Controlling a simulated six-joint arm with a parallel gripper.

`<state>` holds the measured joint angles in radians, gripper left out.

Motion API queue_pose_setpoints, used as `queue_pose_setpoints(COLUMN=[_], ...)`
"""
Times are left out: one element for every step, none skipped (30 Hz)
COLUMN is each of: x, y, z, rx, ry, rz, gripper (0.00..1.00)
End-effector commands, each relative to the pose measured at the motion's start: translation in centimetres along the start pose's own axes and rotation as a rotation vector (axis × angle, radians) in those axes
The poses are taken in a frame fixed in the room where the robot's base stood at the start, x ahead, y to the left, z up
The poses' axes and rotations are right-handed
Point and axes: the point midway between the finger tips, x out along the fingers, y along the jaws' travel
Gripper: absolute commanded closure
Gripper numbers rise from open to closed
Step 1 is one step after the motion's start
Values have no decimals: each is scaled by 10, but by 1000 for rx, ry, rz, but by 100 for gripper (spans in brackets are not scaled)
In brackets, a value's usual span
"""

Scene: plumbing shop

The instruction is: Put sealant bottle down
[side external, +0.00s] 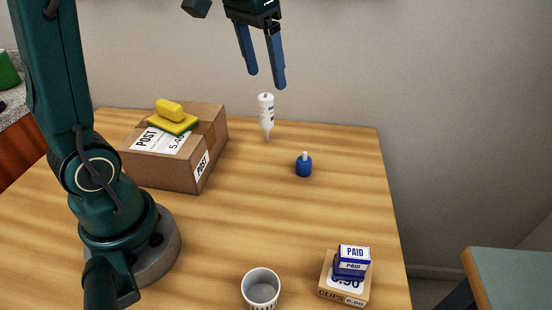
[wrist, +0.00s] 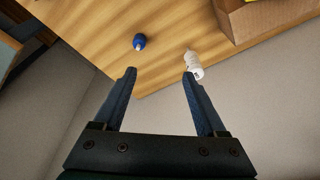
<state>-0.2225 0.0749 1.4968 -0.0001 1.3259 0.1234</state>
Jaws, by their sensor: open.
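A white sealant bottle (side external: 266,116) with dark print and a narrow nozzle pointing down is near the back edge of the wooden table (side external: 330,230). It also shows in the wrist view (wrist: 194,65), beyond the right finger. I cannot tell how it is supported or whether its nozzle touches the table. My gripper (side external: 264,82) is open and empty, with blue fingers above the bottle in the side view. In the wrist view my gripper (wrist: 159,72) has its fingers wide apart with nothing between them.
A cardboard box (side external: 180,150) carries a yellow sponge-like item (side external: 172,120). A small blue bottle (side external: 304,166) stands right of the sealant. The table's middle is clear.

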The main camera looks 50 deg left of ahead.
Motion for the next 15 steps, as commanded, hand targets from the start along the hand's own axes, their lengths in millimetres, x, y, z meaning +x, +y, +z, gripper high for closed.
queue_pose_setpoints(x=[-6,-8,-9,-9,-9,-8,-8,-6,-3,-1,2,5,8,10,14], y=[9,13,18,22,26,30,34,36,40,42,44,46,47,48,50], z=[15,22,34,42,50,62,71,80,90,98,105,114,120,125,131], rx=[13,18,27,31,36,43,49,53,59,63,68,72,74,77,80], ry=[27,44,64,79,94,115,131,144,163,176,188,203,213,223,231], rz=[3,5,8,11,14,19,23,26,32,36,40,45,49,52,56], gripper=[26,26,26,26,26,26,26,26,26,26,26,26,26,26,26])
